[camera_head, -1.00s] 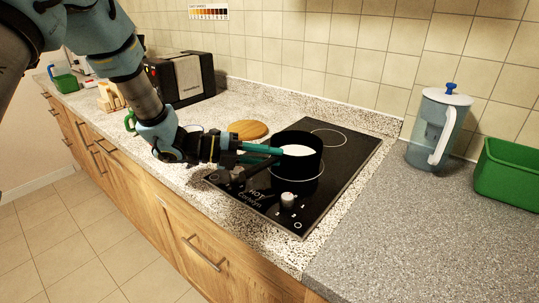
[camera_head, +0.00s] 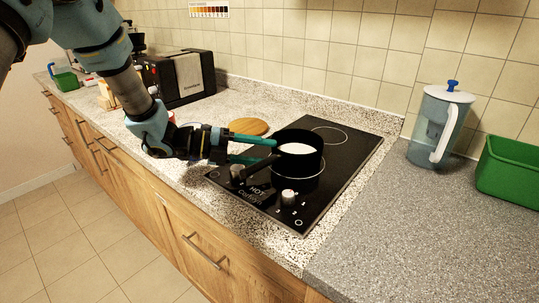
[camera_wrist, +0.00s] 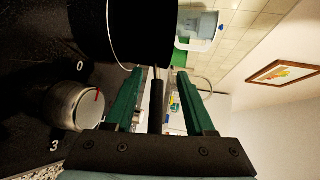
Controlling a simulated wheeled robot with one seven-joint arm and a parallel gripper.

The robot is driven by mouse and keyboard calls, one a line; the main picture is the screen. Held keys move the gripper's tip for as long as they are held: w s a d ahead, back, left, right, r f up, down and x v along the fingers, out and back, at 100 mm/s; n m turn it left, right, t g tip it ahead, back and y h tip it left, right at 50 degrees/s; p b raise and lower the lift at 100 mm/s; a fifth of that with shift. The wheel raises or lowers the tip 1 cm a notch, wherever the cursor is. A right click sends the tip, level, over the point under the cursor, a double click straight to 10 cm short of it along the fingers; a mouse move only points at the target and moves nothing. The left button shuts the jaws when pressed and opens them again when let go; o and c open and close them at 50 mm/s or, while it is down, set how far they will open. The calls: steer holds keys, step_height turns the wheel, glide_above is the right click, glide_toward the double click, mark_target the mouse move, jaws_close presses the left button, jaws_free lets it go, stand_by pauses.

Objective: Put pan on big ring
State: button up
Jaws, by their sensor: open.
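The black pan (camera_head: 297,161) with a pale inside is over the front, larger ring (camera_head: 312,177) of the black hob, whose white line shows along the pan's near side. I cannot tell whether its base is exactly centred. Its black handle points left toward my gripper (camera_head: 257,151). My gripper is open, with its green fingers spread. In the wrist view the handle (camera_wrist: 156,105) runs between the two fingers (camera_wrist: 158,98), with room on both sides. The pan's dark side (camera_wrist: 125,30) fills the top of that view.
A smaller ring (camera_head: 328,135) at the back of the hob is bare. A knob (camera_head: 288,197) stands at the hob's front. A round wooden board (camera_head: 248,127) and a toaster (camera_head: 182,78) are to the left. A jug (camera_head: 438,125) and a green bin (camera_head: 508,172) are on the right counter.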

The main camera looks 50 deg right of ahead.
steer(key=b+v, duration=0.2)
steer(key=v, duration=0.8)
steer(key=shift+f, duration=0.1)
